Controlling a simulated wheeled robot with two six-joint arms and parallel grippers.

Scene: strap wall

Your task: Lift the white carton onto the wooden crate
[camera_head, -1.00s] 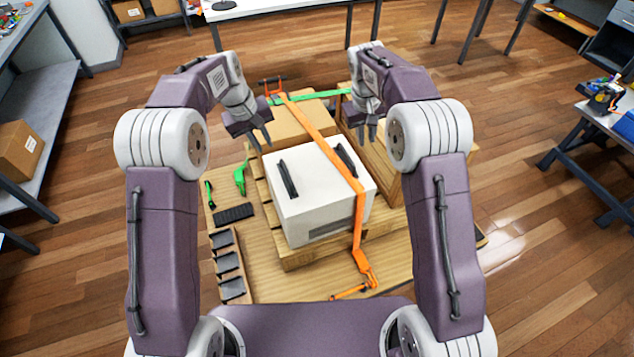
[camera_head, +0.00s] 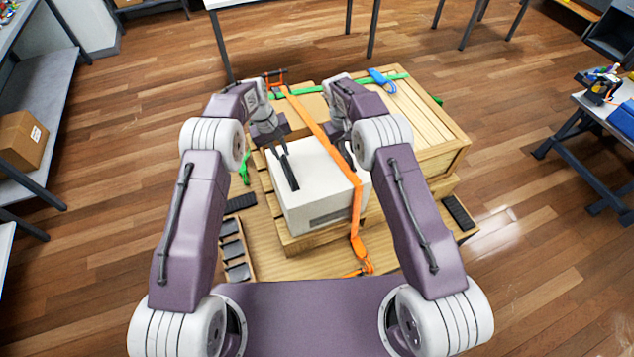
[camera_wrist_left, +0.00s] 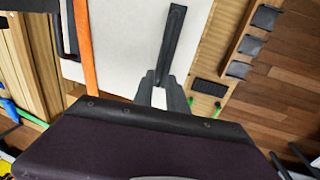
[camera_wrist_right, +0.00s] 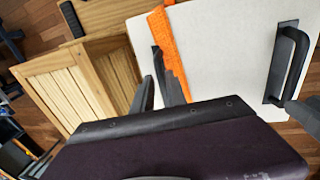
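The white carton (camera_head: 318,175) sits upright on a wooden pallet, with two black handles on its top. An orange strap (camera_head: 340,160) lies across its top and down its near side. The slatted wooden crate (camera_head: 435,125) stands right of it. My left gripper (camera_head: 279,146) is open at the far end of the left handle (camera_wrist_left: 172,40), its fingertips (camera_wrist_left: 160,80) either side of it. My right gripper (camera_wrist_right: 157,80) is open over the right handle, close beside the strap; the arm partly hides this in the head view.
A cardboard box (camera_head: 302,105) is behind the carton, with a green strap (camera_head: 320,90) near it. A blue item (camera_head: 380,78) lies on the crate. Floor is clear around.

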